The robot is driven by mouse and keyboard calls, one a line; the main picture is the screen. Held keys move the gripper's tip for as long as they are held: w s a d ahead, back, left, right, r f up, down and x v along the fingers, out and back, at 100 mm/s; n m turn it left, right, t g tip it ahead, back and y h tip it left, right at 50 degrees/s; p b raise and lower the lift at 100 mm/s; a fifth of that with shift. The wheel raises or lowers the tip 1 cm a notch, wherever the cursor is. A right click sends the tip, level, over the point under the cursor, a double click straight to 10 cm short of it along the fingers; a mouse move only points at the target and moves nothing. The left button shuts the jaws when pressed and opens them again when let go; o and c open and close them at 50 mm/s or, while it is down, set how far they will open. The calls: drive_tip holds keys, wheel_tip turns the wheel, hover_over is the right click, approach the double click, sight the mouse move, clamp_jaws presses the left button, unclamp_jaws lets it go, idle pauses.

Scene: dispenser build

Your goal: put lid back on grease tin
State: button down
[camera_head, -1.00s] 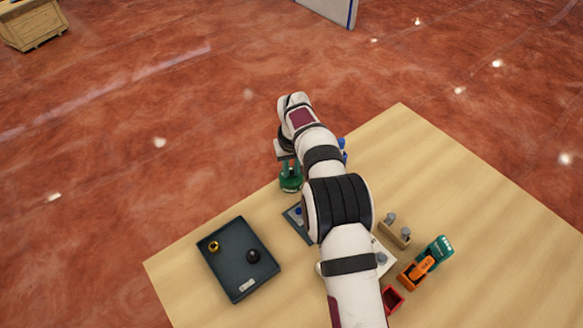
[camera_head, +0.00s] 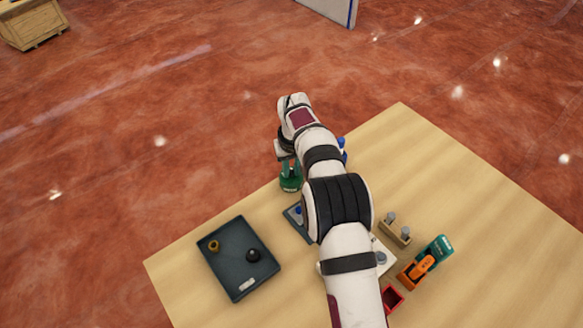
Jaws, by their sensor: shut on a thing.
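The green grease tin (camera_head: 290,185) stands near the table's left back edge, partly hidden by my gripper. My gripper (camera_head: 289,170) points down directly over the tin, with its fingers at the tin's top. It is shut on what looks like the tin's lid, but the lid is too small and covered to make out clearly. I cannot tell whether the lid is seated on the rim or just above it.
A dark tray (camera_head: 238,262) with a brass-coloured ring (camera_head: 213,246) and a black knob (camera_head: 253,255) lies at the left. A wooden block with grey pegs (camera_head: 396,230), an orange and teal tool (camera_head: 425,264) and a red bin (camera_head: 392,298) are at the right.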

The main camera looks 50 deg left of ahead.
drive_tip(key=shift+c, duration=1.2)
unclamp_jaws()
drive_tip(key=shift+r, duration=3.5)
clamp_jaws()
drive_tip(key=shift+f, duration=0.2)
